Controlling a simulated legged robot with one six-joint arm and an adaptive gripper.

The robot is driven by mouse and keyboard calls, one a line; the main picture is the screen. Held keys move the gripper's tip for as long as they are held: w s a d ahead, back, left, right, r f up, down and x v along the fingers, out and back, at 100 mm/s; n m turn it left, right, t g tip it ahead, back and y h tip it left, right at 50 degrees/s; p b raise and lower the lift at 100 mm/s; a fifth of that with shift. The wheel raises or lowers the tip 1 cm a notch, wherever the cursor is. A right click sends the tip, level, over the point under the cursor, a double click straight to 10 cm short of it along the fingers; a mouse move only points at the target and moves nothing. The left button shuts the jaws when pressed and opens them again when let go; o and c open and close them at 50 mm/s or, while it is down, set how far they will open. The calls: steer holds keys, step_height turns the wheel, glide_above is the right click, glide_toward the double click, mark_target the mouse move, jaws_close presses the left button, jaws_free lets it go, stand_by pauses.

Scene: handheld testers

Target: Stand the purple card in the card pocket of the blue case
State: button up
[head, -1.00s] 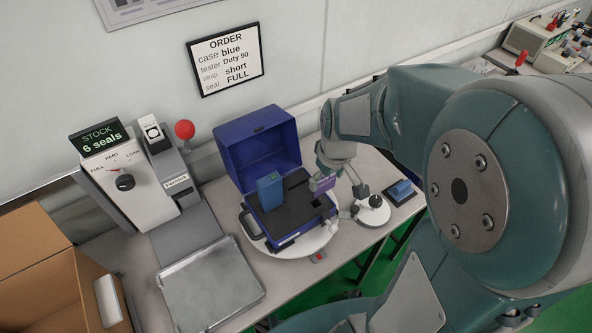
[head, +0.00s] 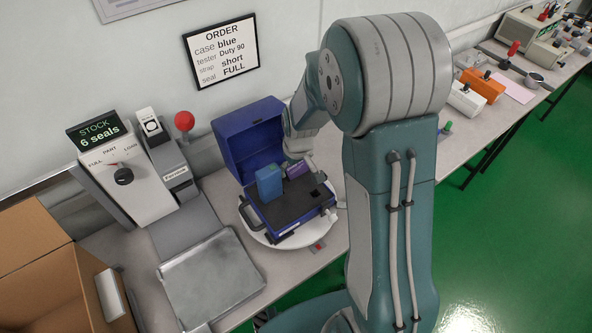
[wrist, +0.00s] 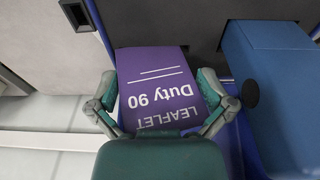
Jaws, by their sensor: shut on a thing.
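The purple card (head: 298,170), printed "LEAFLET Duty 90", is held in my gripper (head: 299,161) above the back right part of the open blue case (head: 243,146). In the wrist view the purple card (wrist: 155,70) lies between the two fingers of my gripper (wrist: 163,98), which is shut on it. Its far end is over the dark insert (wrist: 200,25). I cannot tell whether it touches the insert. The blue tester (head: 269,183) stands upright in the case, beside the card; it also shows in the wrist view (wrist: 280,75). The card pocket is not clearly visible.
The case sits on a white round turntable (head: 259,237). The raised lid stands behind the insert. A metal tray (head: 210,282), a seal machine (head: 120,170) and a cardboard box (head: 50,265) are to the left. Other testers (head: 483,86) lie far right.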

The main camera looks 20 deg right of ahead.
steer(key=shift+s+a+f, duration=0.1)
steer(key=shift+s+f, duration=0.35)
steer(key=shift+f, duration=0.25)
steer(key=o, duration=0.6)
steer(key=shift+d, duration=0.25)
step_height(320, 180, up, 11)
steer(key=s+r+m+t, duration=0.1)
steer(key=s+r+t, duration=0.1)
steer(key=s+r, duration=0.5)
steer(key=s+r+m+t, duration=0.2)
steer(key=s+r, duration=0.5)
steer(key=s, duration=0.6)
steer(key=shift+s+r+m, duration=0.2)
steer(key=shift+m, duration=0.1)
